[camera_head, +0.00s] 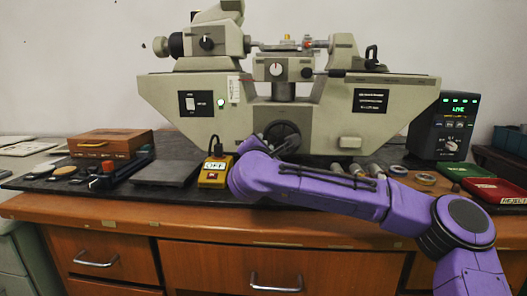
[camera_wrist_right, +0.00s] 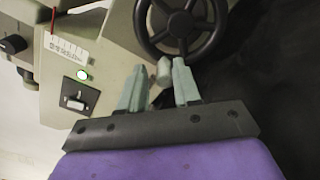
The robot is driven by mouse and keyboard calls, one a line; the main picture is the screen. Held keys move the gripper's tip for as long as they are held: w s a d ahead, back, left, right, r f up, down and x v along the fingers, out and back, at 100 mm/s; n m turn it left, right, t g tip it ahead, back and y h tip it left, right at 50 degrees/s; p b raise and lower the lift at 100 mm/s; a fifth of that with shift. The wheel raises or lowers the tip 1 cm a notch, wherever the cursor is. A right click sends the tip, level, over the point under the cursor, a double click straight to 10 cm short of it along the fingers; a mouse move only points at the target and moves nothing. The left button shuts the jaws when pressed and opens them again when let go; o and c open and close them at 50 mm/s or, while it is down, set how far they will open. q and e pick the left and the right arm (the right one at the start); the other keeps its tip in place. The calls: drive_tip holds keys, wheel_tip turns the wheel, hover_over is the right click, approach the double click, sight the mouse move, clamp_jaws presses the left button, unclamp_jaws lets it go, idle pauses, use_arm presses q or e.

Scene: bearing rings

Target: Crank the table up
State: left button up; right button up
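A dark spoked handwheel (camera_head: 283,131) sits on the front of the grey measuring machine (camera_head: 325,125), and it fills the top of the right wrist view (camera_wrist_right: 183,22). A small grey crank handle (camera_wrist_right: 162,73) sticks out at the wheel's lower rim. My right gripper (camera_wrist_right: 162,68) is at the wheel with its fingers apart, one on each side of the handle; I cannot tell whether they touch it. In the head view my purple right arm hides most of that gripper. The machine's small table (camera_head: 282,69) sits on a column above the wheel. My left gripper is not in view.
A yellow box marked OFF (camera_head: 213,172) stands left of my forearm. A wooden case (camera_head: 110,142) is farther left. A display unit (camera_head: 444,127) reading LIVE and green and red trays (camera_head: 495,190) are at right. Small cylinders and rings lie behind my arm.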

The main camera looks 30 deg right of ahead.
drive_tip(key=b+v, duration=0.4)
drive_tip(key=v, duration=0.4)
drive_tip(key=shift+s+b, duration=0.3)
drive_tip(key=shift+b, duration=0.1)
drive_tip(key=shift+a, duration=0.1)
